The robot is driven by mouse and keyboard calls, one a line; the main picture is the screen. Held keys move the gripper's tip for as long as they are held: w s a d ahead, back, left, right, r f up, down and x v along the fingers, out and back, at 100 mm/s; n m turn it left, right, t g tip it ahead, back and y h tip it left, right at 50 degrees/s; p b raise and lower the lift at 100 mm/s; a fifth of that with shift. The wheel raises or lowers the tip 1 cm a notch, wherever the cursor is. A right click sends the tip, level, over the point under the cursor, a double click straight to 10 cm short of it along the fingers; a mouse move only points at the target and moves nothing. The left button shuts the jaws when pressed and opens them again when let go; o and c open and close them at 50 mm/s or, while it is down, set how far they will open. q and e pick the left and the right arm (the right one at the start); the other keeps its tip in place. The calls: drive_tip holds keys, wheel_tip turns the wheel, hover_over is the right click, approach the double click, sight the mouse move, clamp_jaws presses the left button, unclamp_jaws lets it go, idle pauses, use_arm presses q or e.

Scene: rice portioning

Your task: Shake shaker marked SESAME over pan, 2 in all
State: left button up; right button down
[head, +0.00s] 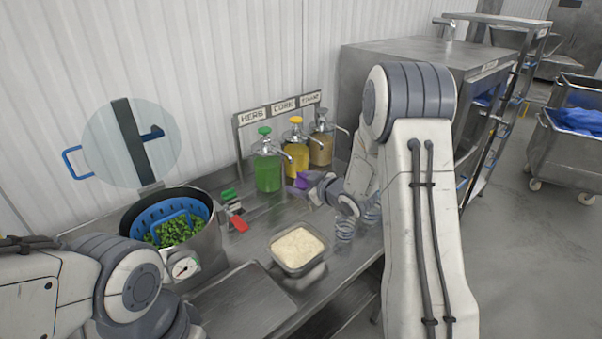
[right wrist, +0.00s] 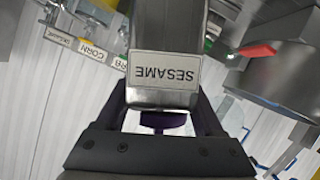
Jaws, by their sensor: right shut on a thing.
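The shaker marked SESAME (right wrist: 165,71) is a grey metal body with a white label, large in the right wrist view, where the label reads upside down. My right gripper (head: 303,182) has purple fingers and is shut on it; the wrist view shows a finger on each side of the shaker. In the head view the shaker is hard to make out at the gripper. The pan (head: 298,268) is a small metal tray of pale rice on the counter, lower in the picture than the gripper and apart from it. My left arm enters at lower left; its gripper is out of frame.
Pump dispensers with green (head: 268,172), yellow (head: 296,160) and tan (head: 321,150) contents stand along the wall. A pot (head: 210,243) with a blue basket of greens stands left. Small green and red-handled items (head: 237,222) lie beside it. Clear coiled objects (head: 345,230) stand right of the pan.

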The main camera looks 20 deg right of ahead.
drive_tip(key=r+m+y+p, duration=0.1)
drive_tip(key=m+p, duration=0.1)
drive_tip(key=p, duration=0.2)
drive_tip(key=shift+g+p, duration=0.3)
drive_tip(key=shift+p, duration=0.1)
drive_tip(key=shift+y, duration=0.3)
drive_tip(key=shift+f+m, duration=0.15)
drive_tip(key=shift+m, duration=0.15)
